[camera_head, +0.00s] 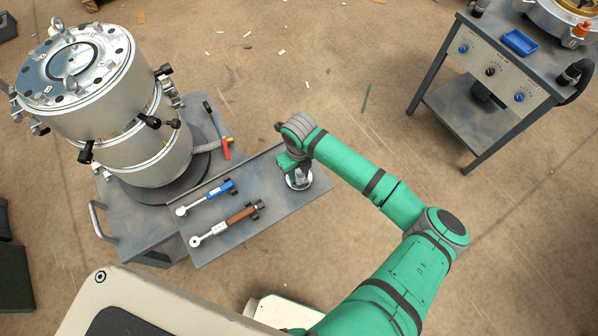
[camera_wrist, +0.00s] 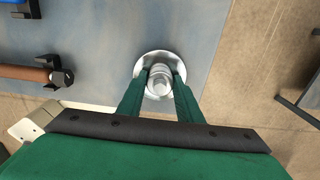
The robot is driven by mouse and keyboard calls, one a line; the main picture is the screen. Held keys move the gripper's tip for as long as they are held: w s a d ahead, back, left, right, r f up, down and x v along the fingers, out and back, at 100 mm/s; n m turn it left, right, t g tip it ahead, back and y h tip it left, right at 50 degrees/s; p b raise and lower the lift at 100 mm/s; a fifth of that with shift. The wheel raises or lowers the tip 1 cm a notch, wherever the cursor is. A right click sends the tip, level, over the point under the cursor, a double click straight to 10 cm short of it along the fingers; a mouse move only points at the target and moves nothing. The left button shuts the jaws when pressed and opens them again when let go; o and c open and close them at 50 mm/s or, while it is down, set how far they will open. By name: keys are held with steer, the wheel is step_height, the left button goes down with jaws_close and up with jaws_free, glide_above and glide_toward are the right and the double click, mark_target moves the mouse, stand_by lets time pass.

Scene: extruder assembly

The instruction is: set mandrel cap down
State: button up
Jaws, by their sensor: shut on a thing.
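The mandrel cap (camera_wrist: 160,80) is a shiny metal piece with a round flange and a stepped neck. In the wrist view its neck is between the two green fingers of my gripper (camera_wrist: 160,90), which is shut on it. In the head view the cap (camera_head: 299,181) is at the right end of the grey cart top (camera_head: 262,222), flange down and close to or on the surface; I cannot tell if it touches. My gripper (camera_head: 297,165) is above it and partly hides its upper part.
A blue-handled wrench (camera_head: 207,197) and a brown-handled wrench (camera_head: 225,225) lie left of the cap on the cart top. A large metal extruder head (camera_head: 150,150) stands further left. A second grey cart (camera_head: 490,75) stands at the upper right. The cart's right edge is near the cap.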

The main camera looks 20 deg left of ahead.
steer(key=shift+f, duration=0.2)
steer(key=o, duration=1.1)
steer(key=shift+f, duration=0.15)
steer(key=shift+c, duration=0.2)
